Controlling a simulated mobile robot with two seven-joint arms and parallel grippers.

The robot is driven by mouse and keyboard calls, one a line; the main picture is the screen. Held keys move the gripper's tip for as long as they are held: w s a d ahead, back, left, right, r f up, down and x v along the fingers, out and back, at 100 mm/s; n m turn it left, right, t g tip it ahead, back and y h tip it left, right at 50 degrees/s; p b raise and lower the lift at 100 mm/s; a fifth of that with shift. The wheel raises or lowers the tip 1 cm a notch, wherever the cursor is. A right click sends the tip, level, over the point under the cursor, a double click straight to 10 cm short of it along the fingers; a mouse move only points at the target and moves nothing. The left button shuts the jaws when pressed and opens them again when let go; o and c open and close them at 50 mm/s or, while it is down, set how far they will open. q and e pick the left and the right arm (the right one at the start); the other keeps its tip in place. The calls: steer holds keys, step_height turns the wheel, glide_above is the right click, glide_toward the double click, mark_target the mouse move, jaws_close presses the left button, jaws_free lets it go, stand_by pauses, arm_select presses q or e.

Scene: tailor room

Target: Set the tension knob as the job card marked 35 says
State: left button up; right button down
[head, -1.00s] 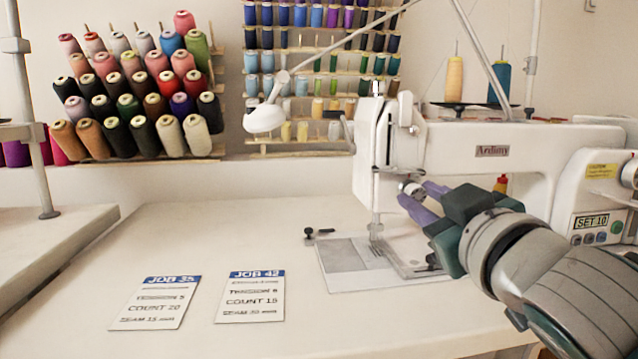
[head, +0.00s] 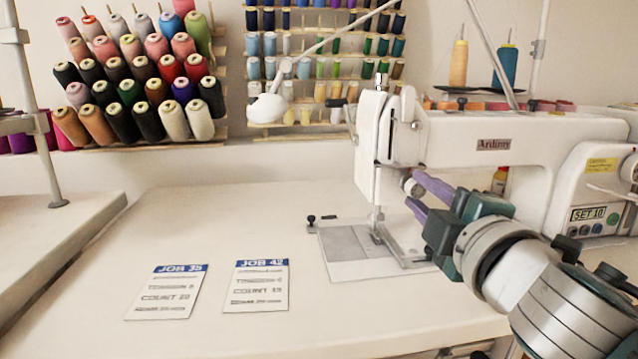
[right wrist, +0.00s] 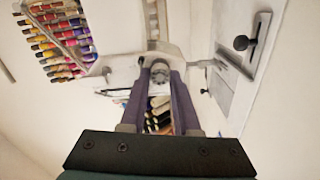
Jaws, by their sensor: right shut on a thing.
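The sewing machine (head: 470,140) stands on the table, its small display reading SET 10. A grey round tension knob (head: 411,187) sits on its head, above the needle plate. My right gripper (head: 416,190) is shut on this knob, with purple fingers on either side; in the right wrist view the knob (right wrist: 159,70) is between the fingertips. The job card marked 35 (head: 167,292) lies flat on the table at left; its lines appear to read tension 5 and count 20. The job card marked 42 (head: 256,286) lies just right of it. My left gripper is out of view.
Racks of thread spools (head: 135,85) stand against the back wall. A lamp head (head: 267,107) hangs left of the machine. A small black thumbscrew (head: 311,219) is beside the needle plate.

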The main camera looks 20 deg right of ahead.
steer(key=n, duration=0.5)
steer(key=shift+n+p, duration=0.3)
steer(key=shift+p, duration=0.1)
steer(key=shift+n, duration=1.7)
steer(key=c, duration=0.6)
jaws_free()
steer(key=shift+c, duration=0.2)
steer(key=shift+p, duration=0.3)
